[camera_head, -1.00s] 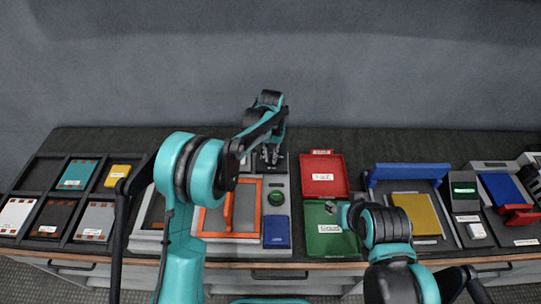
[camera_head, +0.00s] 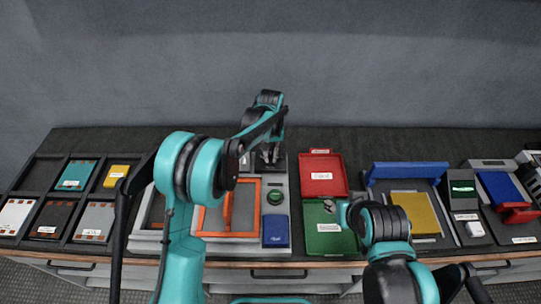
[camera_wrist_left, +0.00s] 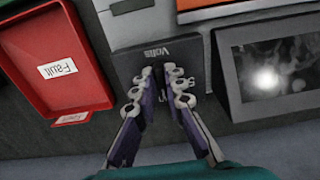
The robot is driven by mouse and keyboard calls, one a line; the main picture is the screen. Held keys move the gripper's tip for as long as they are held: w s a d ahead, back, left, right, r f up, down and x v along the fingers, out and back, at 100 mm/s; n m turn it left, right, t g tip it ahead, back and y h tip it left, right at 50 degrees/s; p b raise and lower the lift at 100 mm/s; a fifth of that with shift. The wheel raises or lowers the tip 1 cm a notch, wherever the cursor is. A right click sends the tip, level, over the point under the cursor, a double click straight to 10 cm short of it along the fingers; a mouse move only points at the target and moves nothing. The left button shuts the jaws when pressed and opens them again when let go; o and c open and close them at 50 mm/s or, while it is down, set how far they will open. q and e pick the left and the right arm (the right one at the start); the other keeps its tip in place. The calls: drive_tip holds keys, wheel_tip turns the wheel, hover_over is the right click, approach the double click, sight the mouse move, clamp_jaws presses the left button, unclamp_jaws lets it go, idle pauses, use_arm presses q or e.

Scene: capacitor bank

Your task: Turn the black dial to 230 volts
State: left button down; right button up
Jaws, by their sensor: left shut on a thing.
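The black voltage block (camera_wrist_left: 140,62) lies ahead in the left wrist view, with the word "Volts" upside down. My left gripper (camera_wrist_left: 163,78) is over it, its two fingers a narrow gap apart and shut on the black dial. The fingers cover most of the dial, and its pointer and the number set cannot be read. In the head view my left gripper (camera_head: 270,153) reaches down onto the dark block behind the orange-framed panel. My right arm is at the lower right, with a small grey tip (camera_head: 330,206) over the green tray; its jaws cannot be made out.
The red "Fault" tray (camera_head: 322,175) is close right of the left gripper. The green tray (camera_head: 328,240), blue box (camera_head: 276,231) and orange frame (camera_head: 230,234) lie nearer the front. A dark display (camera_wrist_left: 268,75) stands beside the block. The bench behind is clear.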

sight(271, 158)
use_arm(q)
drive_tip(key=c, duration=1.6)
unclamp_jaws()
drive_tip(key=shift+r, duration=0.1)
wheel_tip(271, 158, up, 12)
drive_tip(key=shift+f, duration=0.1)
